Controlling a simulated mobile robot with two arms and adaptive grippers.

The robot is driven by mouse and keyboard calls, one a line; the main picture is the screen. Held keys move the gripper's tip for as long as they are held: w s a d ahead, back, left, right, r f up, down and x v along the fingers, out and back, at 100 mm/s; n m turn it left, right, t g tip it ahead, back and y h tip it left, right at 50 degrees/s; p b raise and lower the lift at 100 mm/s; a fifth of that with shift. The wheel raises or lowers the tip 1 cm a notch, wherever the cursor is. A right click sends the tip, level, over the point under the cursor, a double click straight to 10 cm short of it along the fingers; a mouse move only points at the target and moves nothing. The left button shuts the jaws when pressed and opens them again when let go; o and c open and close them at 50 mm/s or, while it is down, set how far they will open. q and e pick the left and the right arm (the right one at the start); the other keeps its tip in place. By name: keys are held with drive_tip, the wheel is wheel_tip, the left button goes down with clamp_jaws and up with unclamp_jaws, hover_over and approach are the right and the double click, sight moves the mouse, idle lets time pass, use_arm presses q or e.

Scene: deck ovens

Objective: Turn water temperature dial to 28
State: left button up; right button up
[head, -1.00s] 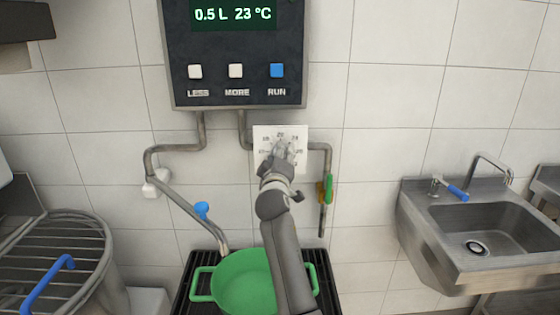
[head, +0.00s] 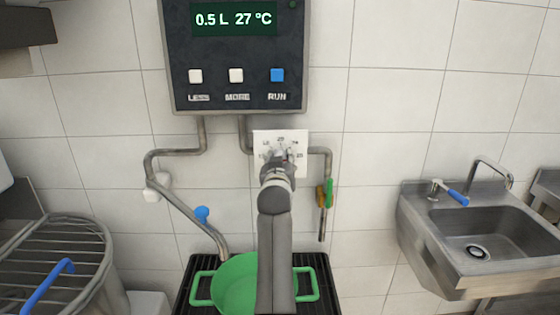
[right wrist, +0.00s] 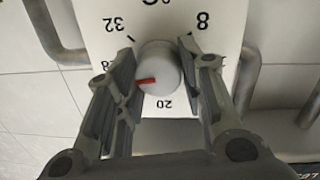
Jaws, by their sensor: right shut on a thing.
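The water temperature dial is a round white knob (right wrist: 160,68) with a red pointer mark on a white scale plate (head: 262,138). In the right wrist view the red mark points left, between the 20 and the 32 printed on the plate. My right gripper (right wrist: 157,56) is shut on the knob, one finger on each side of it. In the head view the right gripper (head: 282,158) covers most of the dial. The display (head: 234,20) reads 0.5 L and 27 °C. My left gripper is not in view.
The control panel (head: 235,52) above has LESS, MORE and RUN buttons. Pipes run beside the dial, with a green-handled valve (head: 329,192) close at its right. A green pot (head: 234,285) stands below on a black grate. A steel sink (head: 440,240) is at the right.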

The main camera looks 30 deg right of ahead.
drive_tip(key=shift+r+m, duration=0.2)
drive_tip(key=shift+m, duration=0.4)
drive_tip(key=o, duration=0.8)
drive_tip(key=shift+f, duration=0.1)
drive_tip(key=shift+o, duration=1.2)
drive_tip(key=shift+d+f, duration=0.1)
wheel_tip(320, 180, up, 10)
